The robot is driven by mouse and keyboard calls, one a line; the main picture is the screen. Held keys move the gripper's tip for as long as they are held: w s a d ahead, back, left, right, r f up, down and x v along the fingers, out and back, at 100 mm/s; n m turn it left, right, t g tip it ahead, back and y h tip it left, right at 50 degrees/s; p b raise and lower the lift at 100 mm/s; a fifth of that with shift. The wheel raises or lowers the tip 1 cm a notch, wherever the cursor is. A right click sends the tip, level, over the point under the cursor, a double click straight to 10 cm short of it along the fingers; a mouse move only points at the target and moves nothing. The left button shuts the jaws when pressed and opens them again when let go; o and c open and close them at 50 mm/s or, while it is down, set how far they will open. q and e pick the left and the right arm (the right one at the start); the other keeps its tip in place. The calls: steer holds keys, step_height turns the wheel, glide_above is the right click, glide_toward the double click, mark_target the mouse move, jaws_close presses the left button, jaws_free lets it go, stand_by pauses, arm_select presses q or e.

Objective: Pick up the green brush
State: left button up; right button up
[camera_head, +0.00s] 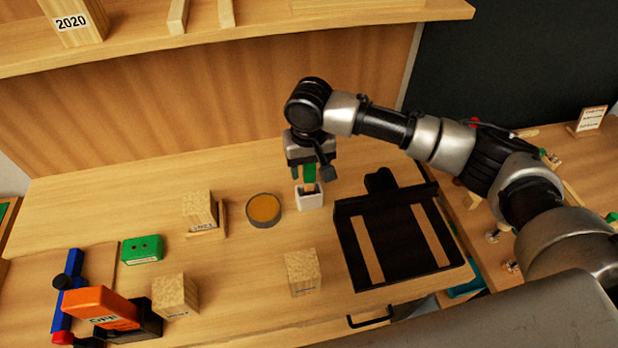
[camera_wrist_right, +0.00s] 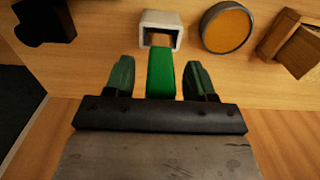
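The green brush (camera_head: 309,173) stands in a small white holder (camera_head: 310,199) near the middle of the bench, its green end up and a brownish part going down into the holder. My right gripper (camera_head: 311,174) is above the holder with its fingers pointing down. In the right wrist view the green brush (camera_wrist_right: 161,75) lies between the two open fingers of the gripper (camera_wrist_right: 161,80), with a gap on each side. The white holder (camera_wrist_right: 159,32) is just beyond the fingertips. My left gripper is not in view.
A round tin with orange content (camera_head: 264,209) stands just left of the holder. A black tray (camera_head: 386,230) is to the right. Wooden blocks (camera_head: 302,272), a green box (camera_head: 142,249) and an orange box (camera_head: 101,308) are nearer. A shelf (camera_head: 250,35) runs behind.

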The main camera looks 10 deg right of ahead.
steer(key=c, duration=0.9)
